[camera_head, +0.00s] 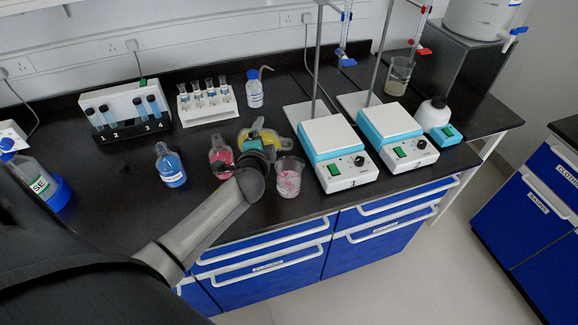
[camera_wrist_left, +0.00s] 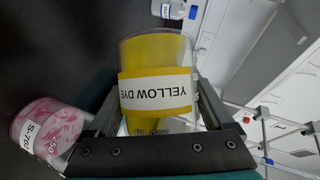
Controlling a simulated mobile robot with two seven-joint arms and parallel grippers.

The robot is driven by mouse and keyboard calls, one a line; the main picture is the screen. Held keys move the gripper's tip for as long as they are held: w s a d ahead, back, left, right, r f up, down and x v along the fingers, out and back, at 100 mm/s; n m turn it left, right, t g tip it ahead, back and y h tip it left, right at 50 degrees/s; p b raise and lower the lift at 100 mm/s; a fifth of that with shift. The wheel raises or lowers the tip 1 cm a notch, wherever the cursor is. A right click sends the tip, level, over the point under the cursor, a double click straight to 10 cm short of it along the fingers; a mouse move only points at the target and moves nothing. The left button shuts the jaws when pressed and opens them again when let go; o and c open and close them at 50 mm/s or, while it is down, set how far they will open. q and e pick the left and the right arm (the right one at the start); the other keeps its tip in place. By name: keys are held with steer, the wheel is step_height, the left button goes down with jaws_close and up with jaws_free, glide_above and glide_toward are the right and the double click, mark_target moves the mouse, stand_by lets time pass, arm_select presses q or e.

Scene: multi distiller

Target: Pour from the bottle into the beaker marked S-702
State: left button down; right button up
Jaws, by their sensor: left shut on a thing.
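My left gripper (camera_head: 262,143) is shut on a bottle of yellow liquid (camera_wrist_left: 157,58) labelled YELLOW DYE; the label reads upside down in the left wrist view. In the head view the yellow bottle (camera_head: 284,144) is partly hidden behind my gripper and wrist and looks tilted; its mouth is not clear. The beaker (camera_head: 289,179), with pink contents, stands on the bench just right of my wrist. In the left wrist view the beaker (camera_wrist_left: 45,133) shows at lower left, apart from the bottle, its mark reading S-70 with the last figure unclear. My right gripper is not in view.
A pink flask (camera_head: 221,158) stands close left of my gripper, a blue flask (camera_head: 170,166) farther left. Two hotplate stirrers (camera_head: 338,155) (camera_head: 396,135) stand right of the beaker. A tube rack (camera_head: 207,102) and a blue-capped bottle (camera_head: 254,90) are behind. The bench front edge is near the beaker.

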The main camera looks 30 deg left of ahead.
arm_select(q)
steer(key=shift+f+b, duration=0.15)
steer(key=shift+b, duration=0.3)
steer(key=shift+a+m+t+y+b, duration=0.35)
steer(key=shift+m+b, duration=0.35)
steer(key=shift+b, duration=0.25)
stand_by(1.8)
steer(key=shift+m+y+b, duration=0.25)
steer(key=shift+m+b, duration=0.15)
steer(key=shift+b, duration=0.2)
stand_by(1.5)
